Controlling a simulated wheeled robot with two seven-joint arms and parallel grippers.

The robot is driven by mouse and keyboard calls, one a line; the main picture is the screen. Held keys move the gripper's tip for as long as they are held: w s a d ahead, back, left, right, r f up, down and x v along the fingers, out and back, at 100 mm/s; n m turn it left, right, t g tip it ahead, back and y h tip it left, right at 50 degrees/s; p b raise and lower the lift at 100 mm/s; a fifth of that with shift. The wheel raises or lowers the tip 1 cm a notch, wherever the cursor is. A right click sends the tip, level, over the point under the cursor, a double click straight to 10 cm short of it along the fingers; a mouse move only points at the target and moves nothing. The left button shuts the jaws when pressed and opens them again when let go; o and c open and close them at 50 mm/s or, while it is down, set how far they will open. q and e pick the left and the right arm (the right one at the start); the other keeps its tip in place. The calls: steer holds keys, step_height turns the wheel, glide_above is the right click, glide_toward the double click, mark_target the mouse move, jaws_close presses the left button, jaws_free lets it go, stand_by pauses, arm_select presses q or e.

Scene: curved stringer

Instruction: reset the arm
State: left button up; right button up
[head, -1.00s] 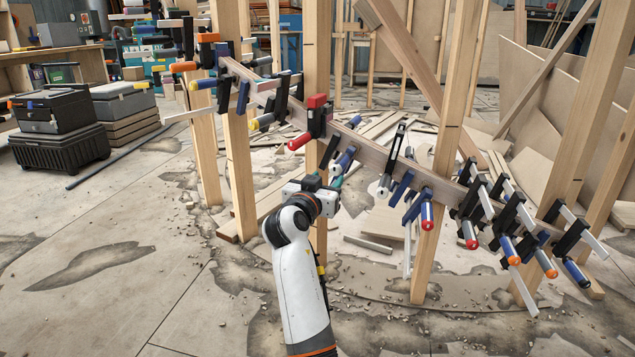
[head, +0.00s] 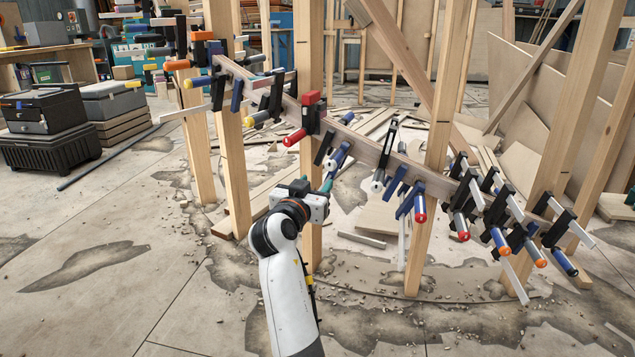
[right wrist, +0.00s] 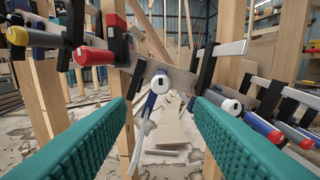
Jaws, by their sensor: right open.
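My right arm (head: 285,290) comes up from the bottom of the head view. Its gripper (head: 316,184) is at the near side of the curved stringer, below the red-handled clamp (head: 303,118). In the right wrist view the two teal ridged fingers (right wrist: 165,105) are wide apart with nothing gripped between them. A clamp with a blue and white handle (right wrist: 158,86) shows in the gap, farther off. The curved wooden stringer (head: 362,148) slopes down to the right across upright posts, with many clamps along it. My left gripper does not show.
Wooden posts (head: 308,60) stand close behind the gripper. Several clamps (head: 500,235) crowd the stringer's lower right end, with bars jutting out. Black and grey cases (head: 48,118) stand at the left. The floor at the lower left is open, with scattered debris near the posts.

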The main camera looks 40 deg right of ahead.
steer(key=shift+s+a, duration=0.15)
steer(key=shift+a, duration=0.05)
stand_by(0.4)
